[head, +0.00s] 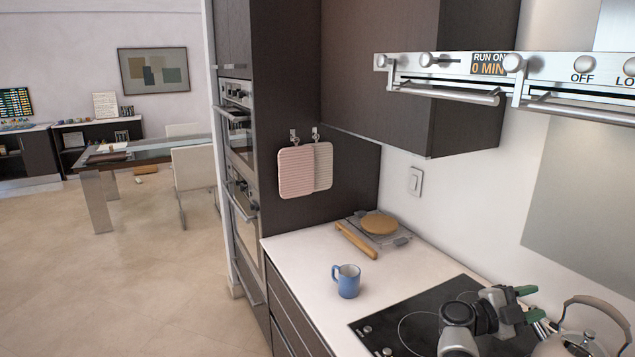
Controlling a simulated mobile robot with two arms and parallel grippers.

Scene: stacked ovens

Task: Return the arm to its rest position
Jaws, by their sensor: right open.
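My right gripper (533,303) is at the lower right of the head view, above the black cooktop (405,325). Its two green-tipped fingers are apart and nothing shows between them. The fingers point right, close to a metal kettle (578,343); I cannot tell whether they touch it. My dark and grey right wrist covers part of the cooktop. My left gripper is not in view.
A blue mug (347,281) stands on the white counter (300,255) left of the cooktop. Behind it are a rolling pin (356,240) and a round wooden board (380,223). The stacked ovens (240,180) look shut. A range hood (550,72) overhangs; floor at left is open.

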